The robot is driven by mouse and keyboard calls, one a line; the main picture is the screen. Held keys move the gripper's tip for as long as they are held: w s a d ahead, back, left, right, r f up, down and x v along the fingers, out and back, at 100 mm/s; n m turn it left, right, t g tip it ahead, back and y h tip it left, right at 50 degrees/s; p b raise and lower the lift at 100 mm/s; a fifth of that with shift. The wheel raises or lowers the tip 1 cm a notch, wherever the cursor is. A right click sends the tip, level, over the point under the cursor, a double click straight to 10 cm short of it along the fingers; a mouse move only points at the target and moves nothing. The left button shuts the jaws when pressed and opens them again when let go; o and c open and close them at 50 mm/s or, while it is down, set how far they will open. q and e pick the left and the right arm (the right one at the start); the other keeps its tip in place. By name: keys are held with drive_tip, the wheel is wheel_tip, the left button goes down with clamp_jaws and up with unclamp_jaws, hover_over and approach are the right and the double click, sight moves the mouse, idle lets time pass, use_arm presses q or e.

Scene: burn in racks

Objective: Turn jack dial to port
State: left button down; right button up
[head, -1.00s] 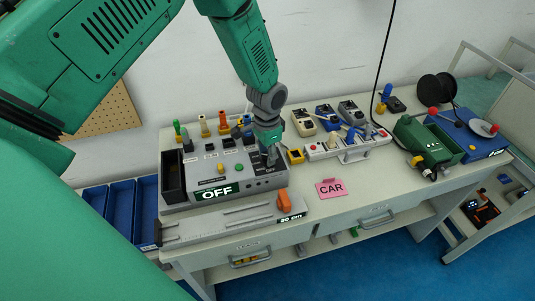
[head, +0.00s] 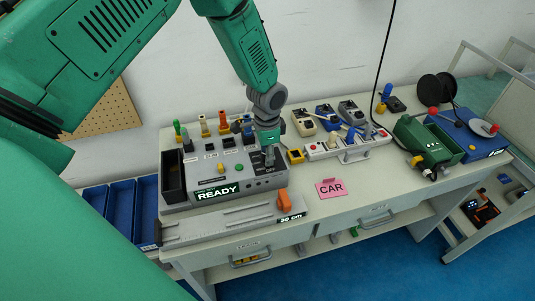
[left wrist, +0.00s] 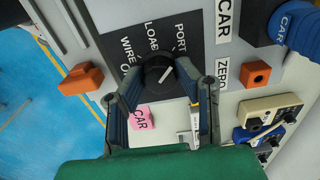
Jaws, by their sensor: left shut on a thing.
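The grey jack tester box (head: 225,178) stands on the bench, and its display (head: 217,190) reads READY. My left gripper (head: 269,155) points down at the right part of its top panel. In the left wrist view the black round dial (left wrist: 158,72) sits between the two blue-grey fingers of my left gripper (left wrist: 158,92), which is shut on it. The labels PORT, LOAD and WIRE curve around the dial, with another label partly cut off. A white mark on the dial slants up to the right, on the PORT side. My right gripper is not in view.
A grey slide gauge (head: 230,222) with an orange block lies along the front edge. Several small devices and a green machine (head: 425,140) stand to the right. Blue bins (head: 122,210) are at the left.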

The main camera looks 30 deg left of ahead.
use_arm(q)
drive_tip(key=c, duration=1.2)
unclamp_jaws()
drive_tip(key=shift+w+r, duration=0.15)
drive_tip(key=shift+w, duration=0.15)
drive_tip(key=shift+s, duration=0.1)
drive_tip(key=shift+r, duration=0.35)
wheel_tip(320, 180, up, 11)
